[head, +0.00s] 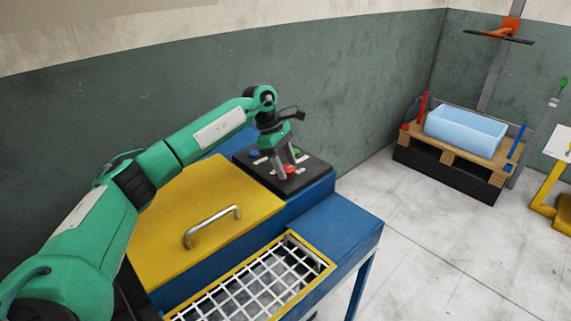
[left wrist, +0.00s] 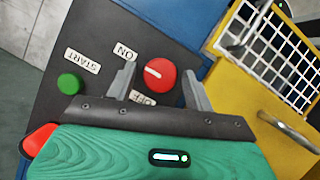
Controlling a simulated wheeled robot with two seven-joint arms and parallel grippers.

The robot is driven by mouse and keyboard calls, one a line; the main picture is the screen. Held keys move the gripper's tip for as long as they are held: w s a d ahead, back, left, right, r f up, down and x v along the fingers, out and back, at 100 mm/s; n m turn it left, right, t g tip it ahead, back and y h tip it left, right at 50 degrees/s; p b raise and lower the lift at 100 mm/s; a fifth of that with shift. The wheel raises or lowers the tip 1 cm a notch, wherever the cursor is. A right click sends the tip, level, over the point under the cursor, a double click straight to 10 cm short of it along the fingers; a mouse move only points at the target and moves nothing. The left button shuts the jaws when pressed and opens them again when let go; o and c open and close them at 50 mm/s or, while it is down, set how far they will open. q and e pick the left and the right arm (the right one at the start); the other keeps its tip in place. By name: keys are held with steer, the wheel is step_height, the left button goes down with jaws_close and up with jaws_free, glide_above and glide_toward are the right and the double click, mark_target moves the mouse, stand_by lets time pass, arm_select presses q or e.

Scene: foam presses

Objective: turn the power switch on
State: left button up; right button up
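The power switch is a round red knob (left wrist: 159,75) with a white mark, on a black panel (left wrist: 95,28) with ON and OFF labels. The mark points toward the left side of the knob in the left wrist view; I cannot tell exactly which label it lines up with. The knob (head: 290,171) also shows in the head view, below my left gripper (head: 287,165). My left gripper (left wrist: 160,69) is open, with one finger on each side of the knob and gaps visible. I cannot tell whether the fingertips reach knob depth. My right gripper is out of view.
A green button (left wrist: 69,84) by a START label and a red part (left wrist: 38,138) are close to the gripper. A yellow lid (head: 175,215) with a handle (head: 212,227) and a white grid (head: 250,288) lie nearer.

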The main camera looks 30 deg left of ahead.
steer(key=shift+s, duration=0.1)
arm_select(q)
steer(key=shift+a+r, duration=0.15)
steer(key=shift+r, duration=0.2)
steer(key=shift+b+v, duration=0.75)
steer(key=shift+v, duration=5.75)
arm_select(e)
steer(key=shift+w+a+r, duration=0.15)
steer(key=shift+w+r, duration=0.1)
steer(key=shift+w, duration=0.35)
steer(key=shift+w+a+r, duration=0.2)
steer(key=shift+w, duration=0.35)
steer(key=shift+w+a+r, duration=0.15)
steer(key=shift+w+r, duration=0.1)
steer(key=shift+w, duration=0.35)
